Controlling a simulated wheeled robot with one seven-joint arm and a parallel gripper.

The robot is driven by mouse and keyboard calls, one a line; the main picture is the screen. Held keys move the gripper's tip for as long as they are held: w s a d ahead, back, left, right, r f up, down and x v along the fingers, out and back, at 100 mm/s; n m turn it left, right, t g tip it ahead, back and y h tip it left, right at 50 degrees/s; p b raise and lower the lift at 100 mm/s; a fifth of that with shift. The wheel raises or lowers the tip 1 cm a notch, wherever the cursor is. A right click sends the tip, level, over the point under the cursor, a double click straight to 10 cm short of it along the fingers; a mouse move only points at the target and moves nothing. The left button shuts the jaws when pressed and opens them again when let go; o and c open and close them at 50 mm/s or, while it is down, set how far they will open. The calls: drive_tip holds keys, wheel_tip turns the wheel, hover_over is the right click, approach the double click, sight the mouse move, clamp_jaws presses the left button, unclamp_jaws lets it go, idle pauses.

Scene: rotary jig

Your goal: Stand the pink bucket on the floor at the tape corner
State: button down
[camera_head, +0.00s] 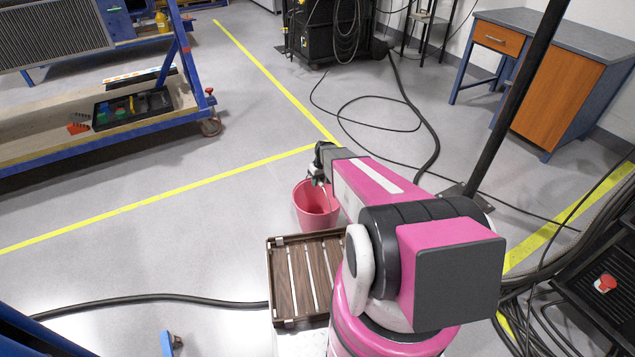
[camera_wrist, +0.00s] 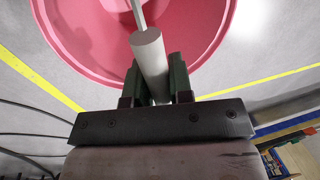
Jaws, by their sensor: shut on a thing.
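The pink bucket (camera_head: 312,214) is upright in front of my arm in the head view, near the corner where two yellow tape lines meet (camera_head: 335,146). In the wrist view the bucket (camera_wrist: 85,45) fills the top, with its open inside facing the camera. My gripper (camera_wrist: 154,88) is shut on the grey cylindrical grip of the bucket's handle (camera_wrist: 150,55). In the head view my gripper (camera_head: 320,178) is at the bucket's rim, partly hidden by my wrist. I cannot tell whether the bucket's base touches the floor.
A brown slatted crate (camera_head: 270,285) stands just in front of the bucket. Black cables (camera_head: 425,130) lie on the floor to the right of the tape corner. A blue wheeled cart (camera_head: 150,125) stands at left. Floor left of the bucket is clear.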

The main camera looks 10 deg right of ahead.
drive_tip(key=shift+f, duration=0.1)
drive_tip(key=c, duration=1)
unclamp_jaws()
wheel_tip(320, 180, up, 12)
drive_tip(key=d, duration=0.2)
drive_tip(key=s+r+m, duration=0.1)
drive_tip(key=s+r, duration=0.3)
drive_tip(key=s, duration=0.3)
drive_tip(key=s+a+r+m+h, duration=0.1)
drive_tip(key=s+r, duration=0.4)
drive_tip(key=s, duration=0.2)
drive_tip(key=s+r+m+h, duration=0.1)
drive_tip(key=s+r, duration=0.3)
drive_tip(key=s, duration=0.3)
drive_tip(key=shift+s+a+r+m+t, duration=0.25)
drive_tip(key=shift+s+a+m+t, duration=0.05)
drive_tip(key=shift+a, duration=0.05)
